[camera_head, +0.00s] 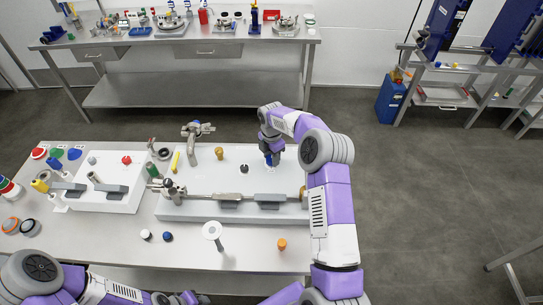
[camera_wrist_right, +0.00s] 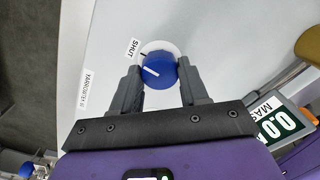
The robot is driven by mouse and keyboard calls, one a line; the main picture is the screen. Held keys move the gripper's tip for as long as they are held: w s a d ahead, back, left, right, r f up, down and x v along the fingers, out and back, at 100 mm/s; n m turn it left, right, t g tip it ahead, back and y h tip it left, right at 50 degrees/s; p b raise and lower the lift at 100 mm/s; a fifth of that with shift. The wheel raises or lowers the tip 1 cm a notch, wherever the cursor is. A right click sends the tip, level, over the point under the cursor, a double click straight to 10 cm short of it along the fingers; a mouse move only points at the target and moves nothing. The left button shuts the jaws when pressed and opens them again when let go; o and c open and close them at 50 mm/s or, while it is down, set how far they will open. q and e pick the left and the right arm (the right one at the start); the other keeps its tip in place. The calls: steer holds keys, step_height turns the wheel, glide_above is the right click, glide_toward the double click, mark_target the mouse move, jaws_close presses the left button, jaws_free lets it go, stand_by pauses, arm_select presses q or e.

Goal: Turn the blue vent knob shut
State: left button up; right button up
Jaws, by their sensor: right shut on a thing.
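The blue vent knob (camera_wrist_right: 158,70) sits on a white ring on the white panel in the right wrist view. A short white line marks its face, and a SHUT label (camera_wrist_right: 133,47) is above and left of it. My right gripper (camera_wrist_right: 160,82) has one finger on each side of the knob and is shut on it. In the head view my right gripper (camera_head: 269,152) points down at the back right of the white tank top (camera_head: 220,170) and mostly hides the knob. My left arm is at the bottom left; its jaw state is unclear.
A long grey bar (camera_head: 240,197) runs along the tank's front. A smaller white unit (camera_head: 108,182) stands to the left. A digital display (camera_wrist_right: 283,123) is right of my wrist.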

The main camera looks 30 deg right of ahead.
steer(key=shift+w+r+n, duration=0.1)
steer(key=shift+n, duration=0.5)
steer(key=o, duration=1.1)
steer(key=shift+c, duration=0.2)
step_height(320, 180, up, 8)
steer(key=shift+f, duration=0.2)
